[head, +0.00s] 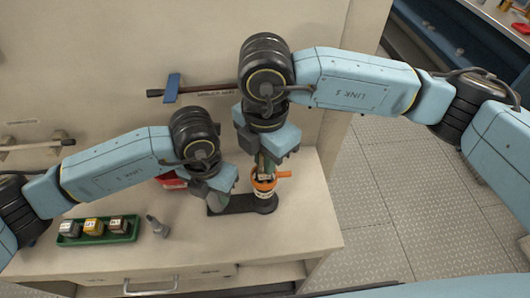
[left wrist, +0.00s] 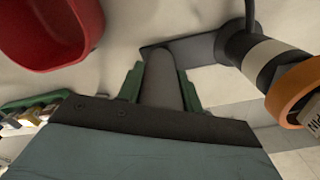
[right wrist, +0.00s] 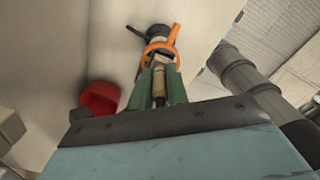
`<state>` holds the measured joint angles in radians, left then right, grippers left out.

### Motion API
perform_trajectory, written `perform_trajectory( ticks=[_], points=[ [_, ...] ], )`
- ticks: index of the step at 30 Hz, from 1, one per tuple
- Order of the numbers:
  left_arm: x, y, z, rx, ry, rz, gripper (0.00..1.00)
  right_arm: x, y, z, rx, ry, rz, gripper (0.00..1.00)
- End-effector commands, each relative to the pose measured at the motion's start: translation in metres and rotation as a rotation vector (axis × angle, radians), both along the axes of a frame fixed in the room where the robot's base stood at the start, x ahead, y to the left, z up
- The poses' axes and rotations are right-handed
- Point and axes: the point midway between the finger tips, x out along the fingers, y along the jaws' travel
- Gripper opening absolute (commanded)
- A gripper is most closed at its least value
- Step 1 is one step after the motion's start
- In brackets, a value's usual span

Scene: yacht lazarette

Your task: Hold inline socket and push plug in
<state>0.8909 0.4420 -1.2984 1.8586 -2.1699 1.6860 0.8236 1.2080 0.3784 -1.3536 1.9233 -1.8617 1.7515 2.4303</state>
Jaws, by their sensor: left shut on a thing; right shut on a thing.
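The inline socket (head: 264,190), a white and black cylinder with an orange collar and side lever, stands upright at the right end of a dark flat arm (head: 235,203). It also shows in the left wrist view (left wrist: 262,60). My left gripper (head: 218,198) is shut on a grey post (left wrist: 163,80) at the arm's other end, beside the socket. My right gripper (head: 265,158) is directly above the socket, shut on the plug (right wrist: 158,85), a pale and brass-coloured piece pointing at the orange collar (right wrist: 163,48). How far the plug sits inside the collar I cannot tell.
A red bowl (head: 171,181) is behind my left gripper. A green tray (head: 98,232) with several small blocks and a loose grey piece (head: 157,226) lie to the left. A rod with a blue holder (head: 172,88) is on the back panel. The bench front right is clear.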

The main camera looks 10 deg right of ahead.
Motion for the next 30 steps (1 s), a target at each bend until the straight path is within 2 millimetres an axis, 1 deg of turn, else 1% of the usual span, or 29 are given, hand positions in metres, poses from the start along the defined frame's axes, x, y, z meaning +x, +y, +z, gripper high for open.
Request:
perform_trajectory(
  ticks=[27, 28, 30],
  points=[
    [0.000, 0.000, 0.000, 0.000, 0.000, 0.000, 0.03, 0.000, 0.000, -0.023, 0.000, 0.000, 0.001, 0.00],
    [0.000, 0.000, 0.000, 0.000, 0.000, 0.000, 0.03, 0.000, 0.000, -0.024, -0.001, -0.001, 0.001, 0.17],
    [0.000, 0.000, 0.000, 0.001, 0.000, 0.000, 0.03, 0.000, 0.000, -0.023, -0.001, -0.001, 0.001, 0.26]
  ],
)
